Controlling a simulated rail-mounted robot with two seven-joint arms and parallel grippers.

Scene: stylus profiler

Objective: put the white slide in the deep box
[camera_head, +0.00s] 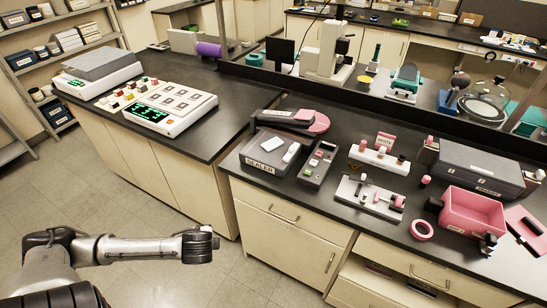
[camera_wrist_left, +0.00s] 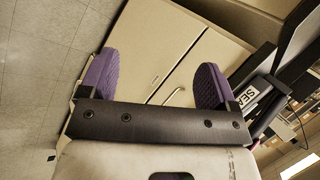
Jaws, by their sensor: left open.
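A small white rectangular piece (camera_head: 291,152), likely the white slide, lies on top of the dark grey unit labelled SEALER (camera_head: 262,166) on the near bench. A pink open box (camera_head: 473,228) with high walls, likely the deep box, stands at the right of that bench. My left gripper (camera_wrist_left: 155,78) shows in the left wrist view with its two purple-padded fingers wide apart and nothing between them. In the head view my left arm ends over the floor at lower left, well short of the bench. My right gripper is in neither view.
A grey keypad unit (camera_head: 318,165), white racks, a pink ring (camera_head: 422,230) and a dark grey case (camera_head: 480,168) crowd the near bench. A white control panel (camera_head: 165,106) stands on the left bench. Cabinet fronts lie between my left arm and the bench top.

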